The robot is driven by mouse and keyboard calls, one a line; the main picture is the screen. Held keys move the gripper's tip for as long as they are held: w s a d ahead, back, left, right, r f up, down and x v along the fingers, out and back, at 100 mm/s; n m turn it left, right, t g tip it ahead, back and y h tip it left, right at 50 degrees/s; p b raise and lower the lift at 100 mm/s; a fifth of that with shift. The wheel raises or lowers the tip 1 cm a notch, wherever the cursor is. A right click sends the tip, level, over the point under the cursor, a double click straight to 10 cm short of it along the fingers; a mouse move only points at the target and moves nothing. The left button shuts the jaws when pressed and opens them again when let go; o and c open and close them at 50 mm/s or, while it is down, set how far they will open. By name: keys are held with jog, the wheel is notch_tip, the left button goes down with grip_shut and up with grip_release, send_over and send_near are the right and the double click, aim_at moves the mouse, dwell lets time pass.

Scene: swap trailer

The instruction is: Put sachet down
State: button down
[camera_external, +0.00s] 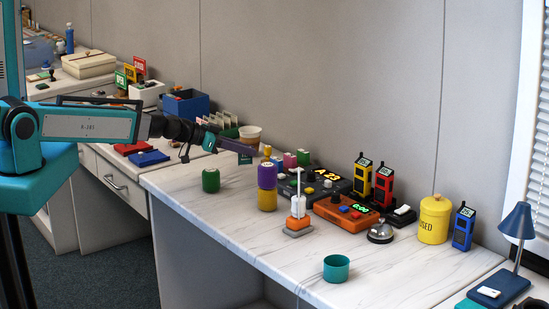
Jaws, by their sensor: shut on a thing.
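My arm reaches in from the left, and my gripper (215,141) is above the far left part of the marble-topped desk (190,191). My gripper is shut on a dark purple, flat strip that looks like the sachet (238,147). The sachet sticks out to the right, tilted slightly down, and appears to be clear of the desk top. The exact gap is hard to tell.
An orange stamp-like device (299,222), an orange console (343,211), a bell (380,232) and a yellow canister (434,219) stand to the right. A teal cup (336,268) is near the front. The desk's front left is clear.

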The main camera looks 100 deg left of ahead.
aim_at(245, 165)
jog(key=shift+f, duration=0.1)
jog(key=shift+f, duration=1.8)
jog(key=shift+f, duration=0.15)
jog(key=c, duration=1.8)
grip_release()
jog(key=shift+r, duration=0.2)
jog(key=shift+b+v, duration=0.35)
jog(key=shift+v, duration=0.95)
jog(key=shift+s+r+p, duration=0.15)
jog(key=shift+p, duration=0.3)
jog(key=p+v, duration=0.1)
jog(key=p, duration=0.1)
jog(key=shift+s+d+r+p, duration=0.2)
jog(key=shift+s+d+p, duration=0.1)
jog(key=shift+p, duration=0.1)
jog(key=p+v, duration=0.2)
jog(key=p, duration=0.3)
jog(key=shift+s, duration=0.3)
